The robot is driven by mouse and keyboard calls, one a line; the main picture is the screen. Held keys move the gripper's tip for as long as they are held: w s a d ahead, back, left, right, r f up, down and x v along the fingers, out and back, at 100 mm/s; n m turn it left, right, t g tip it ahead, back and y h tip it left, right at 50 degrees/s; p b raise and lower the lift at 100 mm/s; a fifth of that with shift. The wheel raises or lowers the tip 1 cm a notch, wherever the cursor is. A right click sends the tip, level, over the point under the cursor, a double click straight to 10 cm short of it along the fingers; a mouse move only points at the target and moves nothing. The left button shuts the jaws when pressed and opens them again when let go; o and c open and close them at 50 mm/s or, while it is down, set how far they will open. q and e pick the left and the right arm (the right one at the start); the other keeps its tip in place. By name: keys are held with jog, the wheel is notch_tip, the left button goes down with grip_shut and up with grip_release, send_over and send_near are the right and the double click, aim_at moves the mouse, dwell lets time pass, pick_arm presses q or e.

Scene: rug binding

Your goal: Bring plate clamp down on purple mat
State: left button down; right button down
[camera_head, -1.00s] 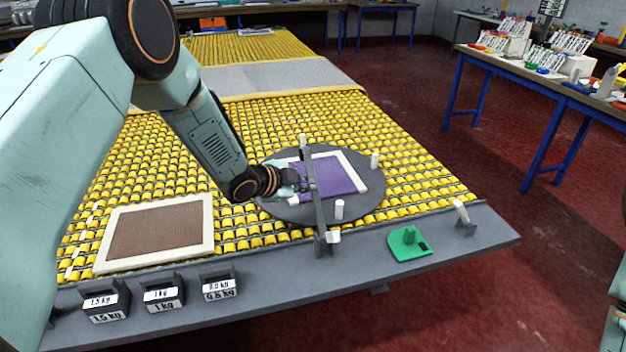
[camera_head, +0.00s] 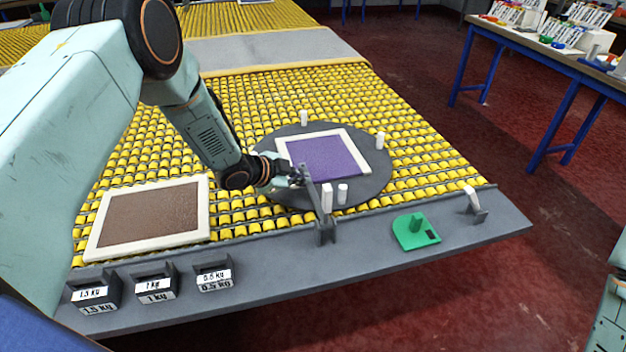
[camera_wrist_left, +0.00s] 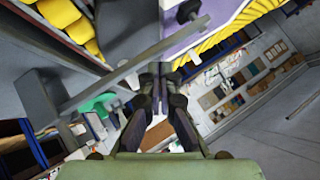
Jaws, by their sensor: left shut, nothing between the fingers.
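The purple mat (camera_head: 325,158), with a white border, lies on a round grey turntable (camera_head: 377,180). The plate clamp (camera_head: 312,187) is a grey bar on a bracket at the front rail. Its far end is at the mat's near left corner, and a white block stands up at its bracket end. My left gripper (camera_head: 297,178) is shut and empty beside the bar's far end. In the left wrist view the bar (camera_wrist_left: 125,70) passes just beyond the fingertips (camera_wrist_left: 160,72), with a dark pad at its far end. I cannot tell whether it touches the mat. My right gripper is out of view.
White pegs (camera_head: 381,140) stand on the turntable's rim. A brown framed mat (camera_head: 150,213) lies left on yellow rollers. Labelled weights (camera_head: 155,288) stand on the front rail, and a green piece (camera_head: 415,232) sits to the right. A blue-legged table (camera_head: 540,55) is at right.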

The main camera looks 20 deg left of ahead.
pick_arm(q)
jog(key=shift+w+f, duration=0.2)
jog(key=shift+f, duration=0.5)
jog(key=shift+s+b, duration=0.2)
jog(key=shift+b, duration=0.15)
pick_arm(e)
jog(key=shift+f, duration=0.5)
pick_arm(q)
jog(key=shift+f, duration=0.2)
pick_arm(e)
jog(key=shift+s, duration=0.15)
pick_arm(q)
jog(key=shift+r, duration=0.1)
